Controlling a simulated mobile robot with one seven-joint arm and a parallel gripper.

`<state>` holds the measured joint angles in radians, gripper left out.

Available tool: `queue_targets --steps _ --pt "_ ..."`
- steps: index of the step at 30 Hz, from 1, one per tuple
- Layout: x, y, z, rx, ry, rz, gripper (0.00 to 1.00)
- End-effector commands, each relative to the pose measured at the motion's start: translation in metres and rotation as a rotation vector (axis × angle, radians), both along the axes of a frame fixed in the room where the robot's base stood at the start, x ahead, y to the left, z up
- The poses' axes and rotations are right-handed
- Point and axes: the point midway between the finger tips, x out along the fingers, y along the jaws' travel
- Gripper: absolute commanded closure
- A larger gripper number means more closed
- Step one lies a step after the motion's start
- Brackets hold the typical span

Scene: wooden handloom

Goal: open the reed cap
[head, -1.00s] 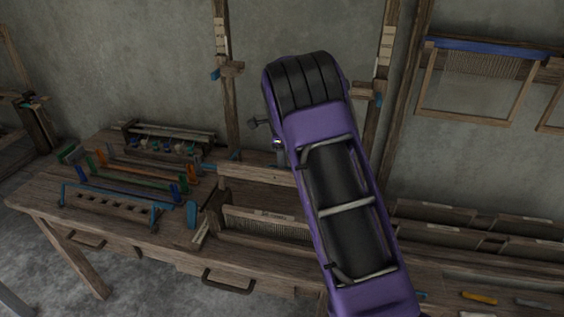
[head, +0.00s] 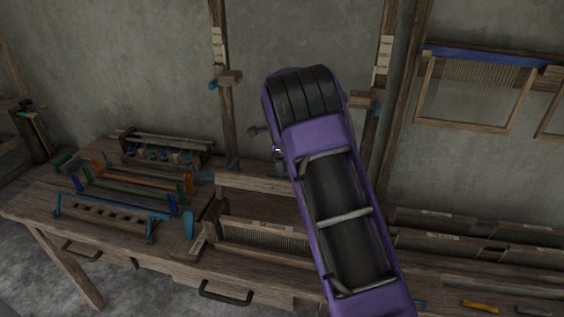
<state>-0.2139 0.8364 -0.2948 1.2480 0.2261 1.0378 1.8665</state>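A wooden frame with a fine-toothed reed (head: 262,238) stands on the bench, left of my purple arm. A labelled wooden bar (head: 270,223) runs along the top of the reed and may be the reed cap; I cannot tell whether it is open. A higher wooden bar (head: 255,183) runs behind it. The right ends of these pass behind my arm. My arm covers the middle of the view and hides most of my gripper. A small dark part (head: 258,130) juts out left of the arm and may belong to the gripper; no clear fingertips show.
The bench's left side (head: 40,200) holds several coloured-ended bars and a rack (head: 165,147). Drawer handles (head: 226,293) stick out in front. Wooden posts (head: 222,120) rise behind. Labelled wooden slats (head: 440,222) and a yellow tool (head: 480,304) lie right. A blue-topped frame (head: 480,85) hangs on the wall.

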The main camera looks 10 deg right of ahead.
Motion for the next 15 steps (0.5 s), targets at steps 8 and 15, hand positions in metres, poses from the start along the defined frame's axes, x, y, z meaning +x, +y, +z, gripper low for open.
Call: queue_targets --steps 8,15 --pt "0.003 -0.005 0.052 -0.009 -0.025 -0.004 0.53" --pt "-0.003 0.000 0.109 -0.004 -0.016 -0.003 0.53"
